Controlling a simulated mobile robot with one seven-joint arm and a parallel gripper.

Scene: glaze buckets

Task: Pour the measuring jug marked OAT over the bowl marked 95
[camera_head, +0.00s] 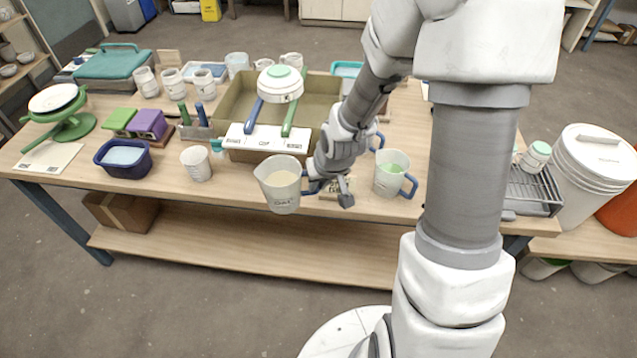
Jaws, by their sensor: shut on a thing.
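A white measuring jug (279,192) with pale cream liquid hangs by the front edge of the table. Its dark marking is too small to read surely. My gripper (317,184) is shut on its blue handle, at the jug's right side; the fingers are partly hidden. The jug looks nearly upright. A white bowl (281,87) with a green foot lies upside down across a blue and a green stick, over a tan rectangular basin (229,105). No number can be read on it. The jug is in front of the basin, apart from the bowl.
A second jug (391,174) with green liquid stands right of my gripper. A white cup (196,163), a navy tub (123,158) and a lettered board (265,139) are left and behind. White mugs (173,84) stand further back. A green turntable (62,113) is far left.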

